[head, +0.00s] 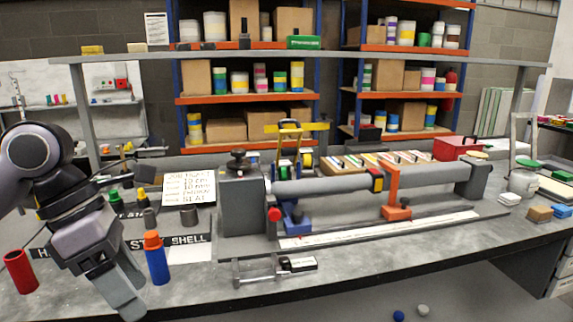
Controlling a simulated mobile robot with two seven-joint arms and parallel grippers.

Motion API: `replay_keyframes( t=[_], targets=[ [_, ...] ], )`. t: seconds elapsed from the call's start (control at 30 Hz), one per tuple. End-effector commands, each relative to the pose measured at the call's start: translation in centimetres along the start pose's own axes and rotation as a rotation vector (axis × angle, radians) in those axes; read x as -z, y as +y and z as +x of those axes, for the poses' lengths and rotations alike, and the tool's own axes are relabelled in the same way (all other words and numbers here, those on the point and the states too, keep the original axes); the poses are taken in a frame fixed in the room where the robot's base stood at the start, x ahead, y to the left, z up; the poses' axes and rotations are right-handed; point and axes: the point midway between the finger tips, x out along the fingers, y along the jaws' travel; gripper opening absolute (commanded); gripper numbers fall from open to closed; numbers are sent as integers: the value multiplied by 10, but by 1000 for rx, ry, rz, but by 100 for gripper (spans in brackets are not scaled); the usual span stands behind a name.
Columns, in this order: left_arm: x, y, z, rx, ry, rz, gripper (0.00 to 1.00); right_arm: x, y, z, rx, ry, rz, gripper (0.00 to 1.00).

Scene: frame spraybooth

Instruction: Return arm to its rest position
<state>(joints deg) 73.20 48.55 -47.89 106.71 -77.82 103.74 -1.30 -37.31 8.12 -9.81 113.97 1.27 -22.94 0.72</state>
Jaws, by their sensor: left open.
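My left arm comes in from the left edge of the head view, dark and pale grey. My left gripper (127,288) hangs low over the front left of the grey workbench (350,268), its fingers pointing down and to the right. It is open, and I see nothing between its fingers. A blue bottle with an orange cap (157,262) stands just right of the fingers. A red cup (20,272) stands to the left of the gripper. Whether the fingertips touch the bench I cannot tell. My right gripper is not in view.
A grey clamping fixture with a long tube (330,195) fills the bench's middle. A white notice card (188,188) and small green- and yellow-capped bottles (115,202) stand behind the gripper. Loaded shelves (247,97) stand behind. The front middle of the bench is mostly clear.

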Motion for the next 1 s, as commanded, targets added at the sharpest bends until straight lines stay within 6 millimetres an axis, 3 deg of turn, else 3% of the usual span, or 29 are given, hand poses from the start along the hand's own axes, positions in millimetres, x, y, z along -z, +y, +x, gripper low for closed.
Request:
replay_keyframes(
  t=[0.1,0.23,0.4,0.53,0.67,0.77,0.87,1.0],
  targets=[
    [-25,-28,28,194,-122,7,66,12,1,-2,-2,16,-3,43],
    [-54,-63,47,433,-290,-30,66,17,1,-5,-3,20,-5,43],
    [-89,-97,51,751,-528,-164,66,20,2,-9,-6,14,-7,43],
    [-109,-106,44,977,-708,-332,66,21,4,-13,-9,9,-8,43],
    [-122,-97,36,1180,-882,-554,66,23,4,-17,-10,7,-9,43],
    [-124,-80,35,1315,-1007,-759,66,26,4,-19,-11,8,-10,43],
    [-118,-55,41,1427,-1123,-995,66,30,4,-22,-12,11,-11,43],
    [-95,-16,66,1539,-1259,-1371,66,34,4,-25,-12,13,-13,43]
  ],
)
